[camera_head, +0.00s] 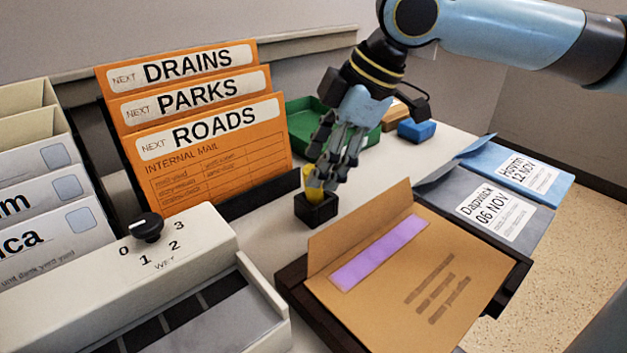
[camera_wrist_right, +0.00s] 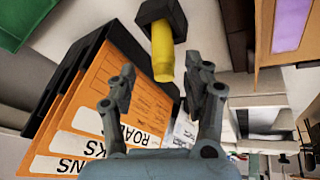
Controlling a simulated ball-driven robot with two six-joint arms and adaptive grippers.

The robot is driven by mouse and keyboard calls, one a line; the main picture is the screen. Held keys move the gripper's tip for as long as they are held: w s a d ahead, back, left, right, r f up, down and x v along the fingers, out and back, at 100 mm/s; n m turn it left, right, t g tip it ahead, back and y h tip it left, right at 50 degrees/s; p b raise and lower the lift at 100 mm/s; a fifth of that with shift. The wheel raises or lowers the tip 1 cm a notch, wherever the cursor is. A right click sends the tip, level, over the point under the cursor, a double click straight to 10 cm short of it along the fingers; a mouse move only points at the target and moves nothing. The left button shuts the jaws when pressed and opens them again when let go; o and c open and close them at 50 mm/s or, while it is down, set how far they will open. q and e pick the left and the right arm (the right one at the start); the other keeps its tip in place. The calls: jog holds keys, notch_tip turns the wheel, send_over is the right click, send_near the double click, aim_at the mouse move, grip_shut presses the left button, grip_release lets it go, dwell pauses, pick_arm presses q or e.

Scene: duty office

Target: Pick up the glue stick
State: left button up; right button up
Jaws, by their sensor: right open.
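The yellow glue stick (camera_head: 319,181) stands upright in a small black holder (camera_head: 316,208) on the white table. In the right wrist view the glue stick (camera_wrist_right: 162,52) points from the black holder (camera_wrist_right: 160,14) toward the space between my fingers. My right gripper (camera_head: 330,181) is above and around the top of the glue stick in the head view, and its fingers partly hide it. The right gripper (camera_wrist_right: 163,85) is open, with a finger on each side and a gap to the stick. My left gripper is not in view.
Orange mail envelopes (camera_head: 210,150) stand in a black rack left of the holder. A brown envelope (camera_head: 400,285) with a purple strip lies on a dark tray in front. A green tray (camera_head: 300,125) and a blue block (camera_head: 417,130) are behind. A dial machine (camera_head: 190,250) is front left.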

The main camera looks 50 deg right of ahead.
aim_at(314, 190)
jog(key=x, duration=0.1)
jog(key=b+x, duration=0.1)
jog(key=x, duration=0.1)
jog(key=shift+s+f, duration=0.2)
jog(key=shift+f, duration=0.05)
jog(key=shift+w+a+f+b, duration=0.15)
jog(key=shift+f+b, duration=0.2)
jog(key=shift+b, duration=0.1)
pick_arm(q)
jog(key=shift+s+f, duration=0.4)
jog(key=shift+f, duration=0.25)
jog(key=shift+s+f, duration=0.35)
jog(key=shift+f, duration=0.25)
pick_arm(e)
grip_shut()
jog(key=shift+r, duration=0.1)
